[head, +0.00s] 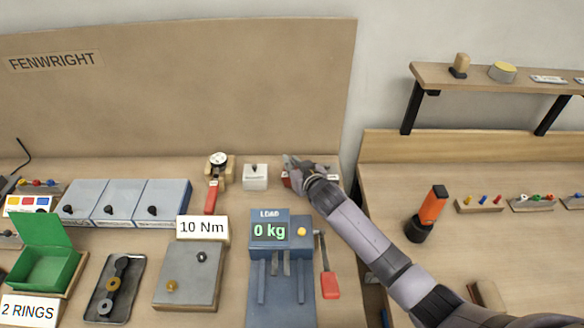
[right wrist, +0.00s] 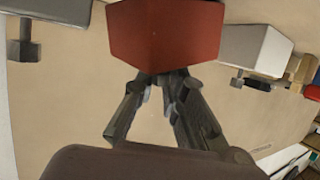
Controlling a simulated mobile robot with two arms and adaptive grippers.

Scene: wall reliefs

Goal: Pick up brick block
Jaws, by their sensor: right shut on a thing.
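The brick block (right wrist: 165,35) is a reddish-brown block, large at the top of the right wrist view. In the head view only a small red part of it (head: 286,181) shows beside my right gripper (head: 291,165), which hides the rest. In the right wrist view my right gripper (right wrist: 163,85) has its fingertips closed together at the near lower edge of the block, shut on it. I cannot tell whether the block is clear of the bench. My left gripper is not in view.
A white box with a knob (head: 255,177) stands left of my right gripper. The blue load press (head: 270,240) reads 0 kg, with a red-handled lever (head: 329,285) beside it. The tall back panel (head: 190,90) rises behind. A second bench (head: 470,250) lies to the right.

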